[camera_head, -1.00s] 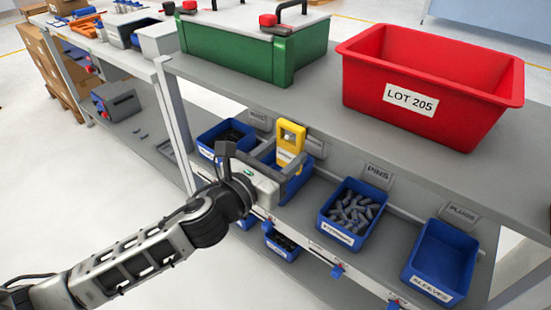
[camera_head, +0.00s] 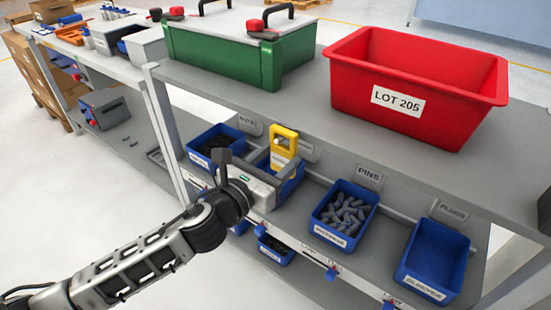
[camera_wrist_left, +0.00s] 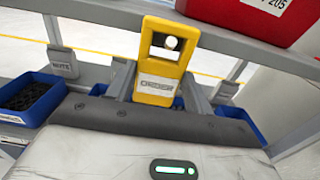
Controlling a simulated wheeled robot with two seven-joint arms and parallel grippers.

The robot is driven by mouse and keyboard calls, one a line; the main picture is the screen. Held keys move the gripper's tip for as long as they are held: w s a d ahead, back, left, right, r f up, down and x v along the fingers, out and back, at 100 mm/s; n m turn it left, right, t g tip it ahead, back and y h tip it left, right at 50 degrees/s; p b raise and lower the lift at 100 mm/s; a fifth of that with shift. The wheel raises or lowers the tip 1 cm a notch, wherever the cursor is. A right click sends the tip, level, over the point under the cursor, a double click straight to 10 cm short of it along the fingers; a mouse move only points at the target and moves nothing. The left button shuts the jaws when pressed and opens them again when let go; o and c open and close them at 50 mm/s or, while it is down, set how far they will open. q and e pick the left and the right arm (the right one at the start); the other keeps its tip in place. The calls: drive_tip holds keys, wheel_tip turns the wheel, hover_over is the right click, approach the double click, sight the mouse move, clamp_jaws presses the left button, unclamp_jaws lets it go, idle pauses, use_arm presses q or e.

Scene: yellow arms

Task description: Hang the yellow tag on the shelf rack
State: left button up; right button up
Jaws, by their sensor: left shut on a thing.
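The yellow tag (camera_head: 283,148) stands upright with a square hole in its upper part. In the left wrist view the tag (camera_wrist_left: 150,98) carries the label "ORDER", and a pale round spot shows through its hole. My left gripper (camera_head: 266,178) is shut on the tag's lower part, in front of the blue bins on the shelf rack (camera_head: 305,118). The tag is below the top board's front edge. I cannot tell whether it touches any part of the rack. My right gripper is not in view.
A blue bin of grey pins (camera_head: 343,212) and an empty blue bin (camera_head: 433,262) stand to the right. A dark-filled blue bin (camera_head: 214,146) stands left. A red crate (camera_head: 415,88) and green box (camera_head: 240,52) sit on top. The floor at left is clear.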

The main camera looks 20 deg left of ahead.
use_arm(q)
drive_tip(key=o, duration=1.1)
drive_tip(key=shift+c, duration=0.2)
drive_tip(key=b+v, duration=0.3)
drive_tip(key=v, duration=1.3)
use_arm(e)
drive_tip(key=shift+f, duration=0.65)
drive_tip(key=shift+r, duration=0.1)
